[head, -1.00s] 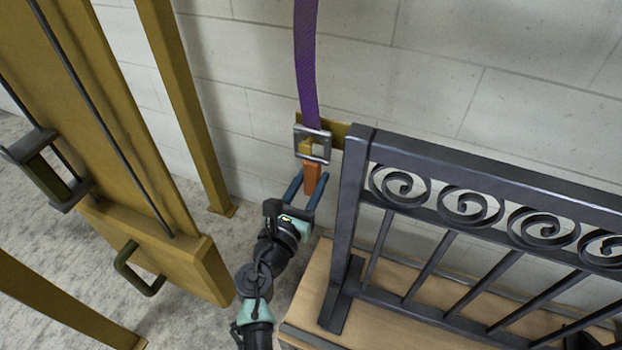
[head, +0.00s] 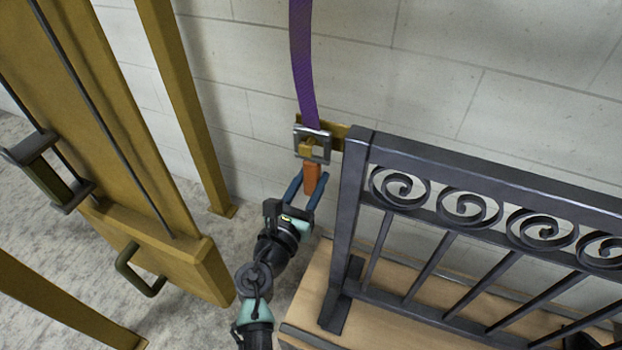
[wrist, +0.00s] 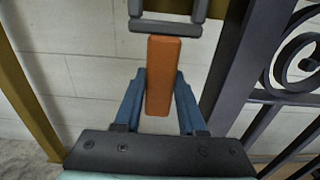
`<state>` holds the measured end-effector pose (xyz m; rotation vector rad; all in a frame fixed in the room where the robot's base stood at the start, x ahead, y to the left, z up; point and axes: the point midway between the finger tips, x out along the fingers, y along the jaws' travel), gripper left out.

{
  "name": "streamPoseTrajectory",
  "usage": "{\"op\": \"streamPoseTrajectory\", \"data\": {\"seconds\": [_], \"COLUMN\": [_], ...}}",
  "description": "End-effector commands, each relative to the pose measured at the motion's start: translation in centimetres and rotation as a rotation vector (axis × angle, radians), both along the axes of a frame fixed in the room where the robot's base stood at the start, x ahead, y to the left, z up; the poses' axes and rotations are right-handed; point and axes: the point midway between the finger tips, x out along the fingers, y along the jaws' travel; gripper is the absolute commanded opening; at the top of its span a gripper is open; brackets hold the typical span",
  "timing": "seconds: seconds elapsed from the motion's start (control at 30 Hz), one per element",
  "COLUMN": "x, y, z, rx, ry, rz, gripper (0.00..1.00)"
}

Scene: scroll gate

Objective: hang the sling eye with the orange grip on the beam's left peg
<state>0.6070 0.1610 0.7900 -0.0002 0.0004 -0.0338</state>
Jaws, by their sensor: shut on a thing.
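The sling eye (head: 326,146) is a grey metal square frame at the lower end of a purple strap (head: 303,70). Its orange grip (head: 312,180) hangs below the frame. My gripper (head: 314,185) is shut on the orange grip from below, with a blue finger on each side, as the wrist view shows too (wrist: 160,90). The beam (head: 337,134) is a yellow bar behind the eye. A yellow peg (head: 306,149) shows inside the eye's opening in the head view. How far the eye sits over the peg I cannot tell. The wrist view shows only the eye's lower part (wrist: 166,26).
A dark scrollwork gate (head: 440,190) stands close to the right of my gripper, on a wooden base (head: 308,290). A yellow post (head: 190,110) and a large yellow panel with handles (head: 120,150) stand to the left. A pale block wall (head: 430,60) is behind.

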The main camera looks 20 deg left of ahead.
Motion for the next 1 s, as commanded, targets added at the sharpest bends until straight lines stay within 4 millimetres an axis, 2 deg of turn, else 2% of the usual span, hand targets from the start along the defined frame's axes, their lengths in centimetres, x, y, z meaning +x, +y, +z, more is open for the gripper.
{"op": "streamPoseTrajectory", "data": {"seconds": [0.3,0.5,1.0], "x": [0.0,-0.1,-2.5], "y": [0.0,0.0,0.1], "z": [1.2,1.3,1.3], "rx": [0.000,0.000,0.001], "ry": [-0.002,-0.002,-0.002], "rz": [0.000,0.000,0.000], "gripper": [0.00,0.00,0.00]}}
